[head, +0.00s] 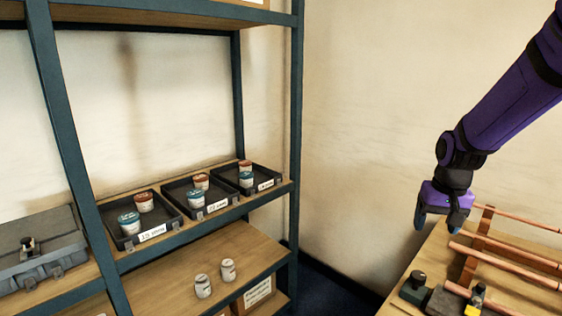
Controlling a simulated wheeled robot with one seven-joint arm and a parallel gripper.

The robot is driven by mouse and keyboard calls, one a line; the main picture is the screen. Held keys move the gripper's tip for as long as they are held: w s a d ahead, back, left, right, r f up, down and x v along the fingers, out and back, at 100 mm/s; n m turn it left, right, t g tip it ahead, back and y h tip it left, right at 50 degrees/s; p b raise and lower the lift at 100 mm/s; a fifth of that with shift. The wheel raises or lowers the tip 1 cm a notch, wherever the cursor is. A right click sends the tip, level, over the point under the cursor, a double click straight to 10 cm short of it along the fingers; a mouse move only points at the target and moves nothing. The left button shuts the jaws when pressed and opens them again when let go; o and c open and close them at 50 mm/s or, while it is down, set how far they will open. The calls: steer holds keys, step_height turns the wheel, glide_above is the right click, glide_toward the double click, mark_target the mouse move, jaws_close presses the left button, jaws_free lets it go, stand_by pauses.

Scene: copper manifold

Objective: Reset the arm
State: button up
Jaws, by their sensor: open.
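My gripper (436,224) hangs at the end of my purple arm on the right side of the head view. It points down over the far left edge of the wooden bench (398,303). Its jaws are open and I see nothing held between them. It is close to a wooden rack (470,268) that bears copper pipes (505,264). I cannot tell whether it touches the rack.
A shelf unit (295,120) stands left, with three black trays (163,238) of small tubs. Two pale tubs (203,286) stand on the lower shelf (165,275). A grey toolbox (45,262) is far left. A dark block (415,288) sits on the bench. Open floor lies between shelf and bench.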

steer(key=s+a+r+n+t, duration=0.1)
steer(key=s+a+r+t, duration=0.1)
steer(key=s+r, duration=0.5)
steer(key=s+a+r+n+t, duration=0.1)
steer(key=s+r, duration=0.7)
steer(key=s, duration=0.8)
steer(key=shift+a+n+t, duration=0.3)
steer(key=shift+a+t, duration=0.2)
steer(key=shift+a, duration=0.6)
steer(key=shift+w, duration=0.15)
steer(key=m+g, duration=0.5)
steer(key=m, duration=0.2)
glide_above(419, 275)
step_height(419, 275, down, 24)
step_height(419, 275, down, 10)
steer(key=shift+f, duration=0.1)
steer(key=shift+c, duration=0.5)
